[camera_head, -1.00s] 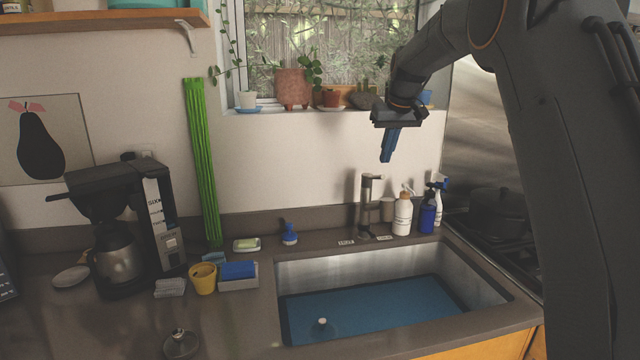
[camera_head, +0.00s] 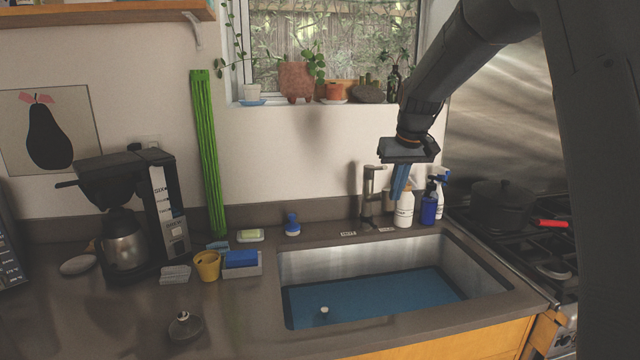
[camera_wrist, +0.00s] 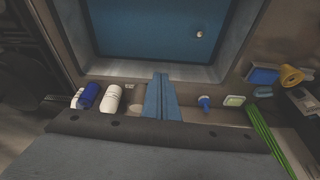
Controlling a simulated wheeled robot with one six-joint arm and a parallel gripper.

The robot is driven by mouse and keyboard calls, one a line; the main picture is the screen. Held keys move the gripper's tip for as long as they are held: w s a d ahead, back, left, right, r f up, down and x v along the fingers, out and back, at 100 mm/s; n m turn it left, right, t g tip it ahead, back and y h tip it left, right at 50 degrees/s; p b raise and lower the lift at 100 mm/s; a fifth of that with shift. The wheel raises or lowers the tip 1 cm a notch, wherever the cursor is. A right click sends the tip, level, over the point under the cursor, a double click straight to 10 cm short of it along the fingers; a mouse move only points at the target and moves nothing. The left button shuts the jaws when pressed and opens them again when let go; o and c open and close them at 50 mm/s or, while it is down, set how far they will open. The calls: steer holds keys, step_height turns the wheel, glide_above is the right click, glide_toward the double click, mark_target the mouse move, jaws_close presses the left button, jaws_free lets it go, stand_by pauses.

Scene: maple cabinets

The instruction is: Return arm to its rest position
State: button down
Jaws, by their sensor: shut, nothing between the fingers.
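My gripper (camera_head: 399,180) hangs from my arm above the back edge of the sink, with its blue fingers pointing down. The fingers are together and empty. In the head view they overlap the white soap bottle (camera_head: 405,208) and stand just right of the faucet (camera_head: 371,195); I cannot tell how near they are. In the wrist view the closed blue fingers (camera_wrist: 161,97) point toward the sink (camera_wrist: 150,72). The faucet is hidden or unclear there.
The sink (camera_head: 460,262) has a blue bottom. A blue bottle (camera_head: 429,205) and a spray bottle stand behind it. A pot (camera_head: 500,200) sits on the stove at right. A coffee maker (camera_head: 165,215), yellow cup (camera_head: 207,265) and sponge holder (camera_head: 243,270) stand left. Potted plants line the sill.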

steer(key=s+f+b, duration=0.1)
steer(key=s+f, duration=0.6)
steer(key=s, duration=0.4)
steer(key=s+f+m+g+b, duration=0.1)
steer(key=s+f+b, duration=0.1)
steer(key=s+f, duration=0.5)
steer(key=s+f+g+b, duration=0.1)
steer(key=s+f, duration=0.6)
steer(key=s, duration=0.7)
steer(key=shift+s+a+f+h+b, duration=0.15)
steer(key=shift+s+f+h+b, duration=0.15)
steer(key=shift+b, duration=0.35)
